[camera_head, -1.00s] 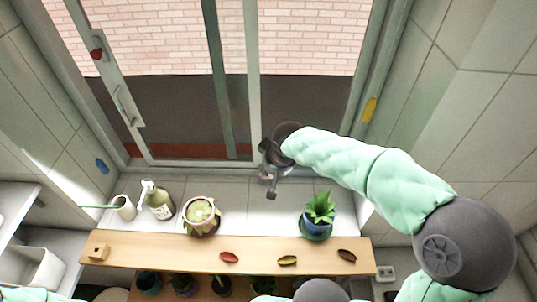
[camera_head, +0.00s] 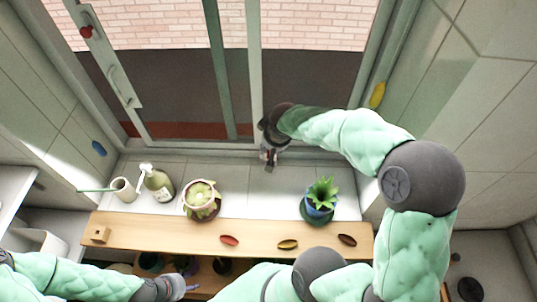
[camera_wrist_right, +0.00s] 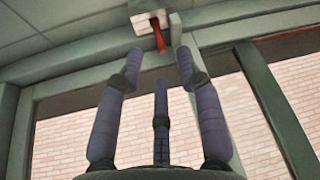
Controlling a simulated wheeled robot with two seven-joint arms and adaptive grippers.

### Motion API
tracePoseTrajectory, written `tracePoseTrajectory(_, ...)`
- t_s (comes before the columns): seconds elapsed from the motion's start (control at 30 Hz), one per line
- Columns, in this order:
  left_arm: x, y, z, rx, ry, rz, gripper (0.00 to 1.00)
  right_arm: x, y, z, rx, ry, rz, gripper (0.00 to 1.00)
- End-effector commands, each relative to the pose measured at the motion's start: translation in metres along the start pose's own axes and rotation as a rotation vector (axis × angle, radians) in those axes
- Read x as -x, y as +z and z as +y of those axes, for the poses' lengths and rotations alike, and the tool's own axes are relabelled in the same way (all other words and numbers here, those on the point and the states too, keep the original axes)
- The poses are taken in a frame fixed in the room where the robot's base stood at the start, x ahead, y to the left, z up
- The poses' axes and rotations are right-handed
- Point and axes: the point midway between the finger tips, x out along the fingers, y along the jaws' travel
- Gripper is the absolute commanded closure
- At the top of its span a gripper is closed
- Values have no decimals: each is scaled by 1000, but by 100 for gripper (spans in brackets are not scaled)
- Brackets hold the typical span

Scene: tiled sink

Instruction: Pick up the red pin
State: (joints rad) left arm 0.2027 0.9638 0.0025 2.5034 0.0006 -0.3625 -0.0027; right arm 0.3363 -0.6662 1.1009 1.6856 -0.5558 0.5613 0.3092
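In the right wrist view, a small red piece (camera_wrist_right: 159,38), possibly the red pin, hangs below a white block (camera_wrist_right: 147,20) near the ceiling. My right gripper (camera_wrist_right: 160,66) is open and empty, its fingers spread below the red piece and apart from it. In the head view, my right gripper (camera_head: 268,156) is by the window frame above the tiled ledge. A red oval piece (camera_head: 229,240) lies on the wooden shelf; I cannot tell which red thing is the pin. My left gripper (camera_head: 185,288) is low at the left, its fingers too small to read.
The wooden shelf (camera_head: 140,236) also holds a yellow piece (camera_head: 287,244), a brown piece (camera_head: 347,240) and a wooden block (camera_head: 100,234). A succulent pot (camera_head: 202,208), a green plant (camera_head: 321,194), a bottle (camera_head: 158,184) and a cup (camera_head: 123,189) stand on the ledge.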

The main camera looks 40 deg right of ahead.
Motion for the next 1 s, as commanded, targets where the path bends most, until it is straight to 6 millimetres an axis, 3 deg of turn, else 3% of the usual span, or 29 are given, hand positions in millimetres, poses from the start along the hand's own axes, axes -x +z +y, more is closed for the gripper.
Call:
tracePoseTrajectory(0.23, 4, 0, 1, 0, 0, 0, 60, -32, -5, 0, 0, -1, -3, 64)
tracePoseTrajectory(0.53, 4, 0, 1, 0, 0, 0, 60, -37, -5, 0, 1, -1, -1, 64)
tracePoseTrajectory(0.57, 4, 0, 1, 0, 0, 0, 60, -37, -5, 0, 1, -1, -1, 66)
tracePoseTrajectory(0.6, 4, 0, 1, 0, 0, 0, 60, -37, -5, 0, 1, -1, -1, 78)
tracePoseTrajectory(0.7, 4, 0, 1, 0, 0, 0, 60, -37, -5, 0, 1, -1, -1, 99)
tracePoseTrajectory(1.0, 4, 0, 1, 0, 0, 0, 60, -37, -5, 0, 0, -1, -1, 100)
